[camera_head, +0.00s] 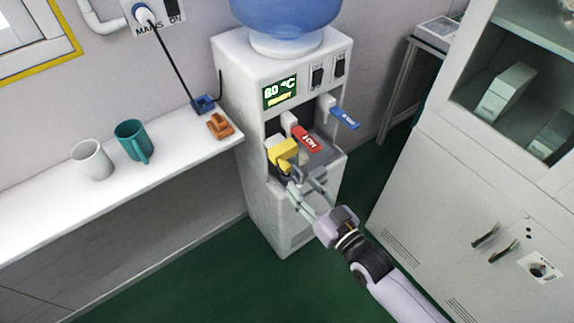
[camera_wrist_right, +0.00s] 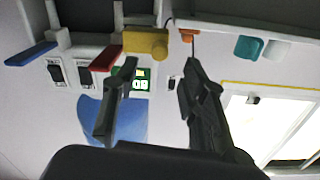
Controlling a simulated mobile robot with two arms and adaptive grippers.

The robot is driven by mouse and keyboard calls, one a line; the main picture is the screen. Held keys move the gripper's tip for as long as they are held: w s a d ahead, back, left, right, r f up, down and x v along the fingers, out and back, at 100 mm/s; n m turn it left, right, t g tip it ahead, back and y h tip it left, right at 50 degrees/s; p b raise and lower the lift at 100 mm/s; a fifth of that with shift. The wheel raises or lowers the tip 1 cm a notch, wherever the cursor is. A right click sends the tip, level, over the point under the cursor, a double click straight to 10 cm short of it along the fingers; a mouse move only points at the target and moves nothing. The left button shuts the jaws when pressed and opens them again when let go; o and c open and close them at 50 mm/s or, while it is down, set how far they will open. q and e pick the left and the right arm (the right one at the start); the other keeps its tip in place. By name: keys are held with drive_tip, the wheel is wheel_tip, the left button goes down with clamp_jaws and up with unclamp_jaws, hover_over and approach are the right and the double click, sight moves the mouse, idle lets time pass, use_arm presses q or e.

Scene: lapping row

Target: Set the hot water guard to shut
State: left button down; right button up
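The water dispenser (camera_head: 232,62) stands against the wall, with a display reading 80 °C READY. Its red HOT lever (camera_head: 306,139) and blue lever (camera_head: 344,118) stick out in front. A yellow block, apparently the guard (camera_head: 284,153), sits beside the red lever, on its left in the head view. In the upside-down wrist view the yellow guard (camera_wrist_right: 146,43) is to the right of the red lever (camera_wrist_right: 105,58). My right gripper (camera_head: 304,181) is open and empty, just below and in front of the guard; its fingers (camera_wrist_right: 162,68) are spread apart. My left gripper is out of view.
A white shelf (camera_head: 60,215) on the left holds a white cup (camera_head: 92,160), a teal mug (camera_head: 134,141) and an orange object (camera_head: 220,126). A white cabinet (camera_head: 450,200) stands at the right. Green floor (camera_head: 190,285) is clear below.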

sight(289, 170)
drive_tip(key=x, duration=0.8)
drive_tip(key=shift+f, duration=0.1)
drive_tip(key=shift+c, duration=0.2)
clamp_jaws()
idle(0.4)
